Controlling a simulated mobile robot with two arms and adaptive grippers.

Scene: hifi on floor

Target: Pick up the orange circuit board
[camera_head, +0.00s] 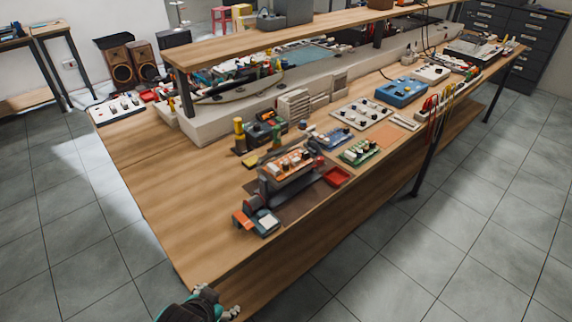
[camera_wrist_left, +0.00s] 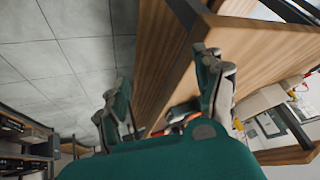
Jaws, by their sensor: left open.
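The orange circuit board (camera_head: 288,163) carries dark and pale parts and lies on a dark holder near the front middle of the wooden workbench (camera_head: 150,175). My left gripper (camera_head: 221,300) is at the bottom of the head view, by the bench's near corner, well short of the board. In the left wrist view, the fingers of my left gripper (camera_wrist_left: 155,90) are spread apart with nothing between them. I cannot make out the board clearly in that view. My right gripper is not in view.
A green circuit board (camera_head: 361,152) and a blue one (camera_head: 334,137) lie right of the orange board. A small red tray (camera_head: 337,177) is beside it, and an orange-and-blue device (camera_head: 257,222) is in front. A raised shelf (camera_head: 290,42) spans the back.

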